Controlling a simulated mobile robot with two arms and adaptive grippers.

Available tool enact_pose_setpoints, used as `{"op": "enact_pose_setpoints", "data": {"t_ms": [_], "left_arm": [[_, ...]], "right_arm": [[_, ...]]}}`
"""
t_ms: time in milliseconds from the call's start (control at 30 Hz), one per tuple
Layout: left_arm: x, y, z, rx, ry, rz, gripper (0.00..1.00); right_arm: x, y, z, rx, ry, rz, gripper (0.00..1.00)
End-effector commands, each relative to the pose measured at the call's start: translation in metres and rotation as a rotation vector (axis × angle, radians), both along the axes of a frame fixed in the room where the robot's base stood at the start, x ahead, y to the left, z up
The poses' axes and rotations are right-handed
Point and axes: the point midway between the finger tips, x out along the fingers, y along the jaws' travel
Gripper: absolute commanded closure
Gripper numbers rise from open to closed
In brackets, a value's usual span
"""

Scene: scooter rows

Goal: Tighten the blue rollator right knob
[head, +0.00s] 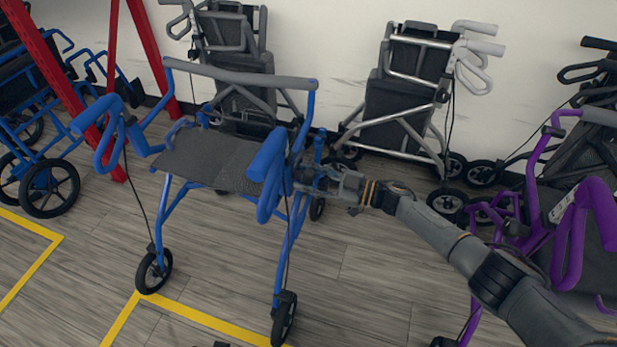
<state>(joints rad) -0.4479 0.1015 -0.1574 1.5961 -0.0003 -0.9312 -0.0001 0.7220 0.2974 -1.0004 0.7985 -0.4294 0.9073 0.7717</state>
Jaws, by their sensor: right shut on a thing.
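The blue rollator (285,225) stands upright on the wood floor, left of centre, with a grey seat (205,158) and a grey backrest bar. My right arm reaches in from the lower right. My right gripper (308,181) is at the frame tube on the rollator's right side, just below the blue right handle (268,157). Its jaws are shut on the right knob there, which the fingers mostly hide. My left gripper is not in view.
A purple rollator (572,235) stands close on the right, near my right forearm. Folded grey rollators (400,100) line the white wall. A red frame (52,72) and another blue wheeled aid (38,165) are at left. Yellow floor lines (190,315) run in front.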

Motion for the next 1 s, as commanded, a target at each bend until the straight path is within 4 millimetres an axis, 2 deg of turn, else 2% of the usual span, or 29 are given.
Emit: {"op": "enact_pose_setpoints", "data": {"t_ms": [33, 133, 433, 533, 667, 1000], "left_arm": [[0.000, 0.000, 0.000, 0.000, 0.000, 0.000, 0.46], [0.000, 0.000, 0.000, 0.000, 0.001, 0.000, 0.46], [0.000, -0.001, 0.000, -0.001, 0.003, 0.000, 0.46], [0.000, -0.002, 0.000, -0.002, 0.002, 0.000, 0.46], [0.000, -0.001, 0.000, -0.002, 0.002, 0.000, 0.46], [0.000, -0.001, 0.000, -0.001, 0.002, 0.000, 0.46]], "right_arm": [[0.000, 0.000, 0.000, 0.000, 0.003, -0.001, 0.56], [0.000, 0.000, -0.001, 0.000, 0.002, -0.001, 0.36], [0.000, -0.001, 0.000, 0.000, 0.001, 0.000, 0.36], [-0.002, -0.007, -0.001, -0.001, 0.001, -0.002, 0.36], [-0.008, -0.026, -0.001, -0.002, 0.001, -0.002, 0.36], [-0.030, -0.092, -0.001, -0.002, 0.002, -0.002, 0.36]]}}
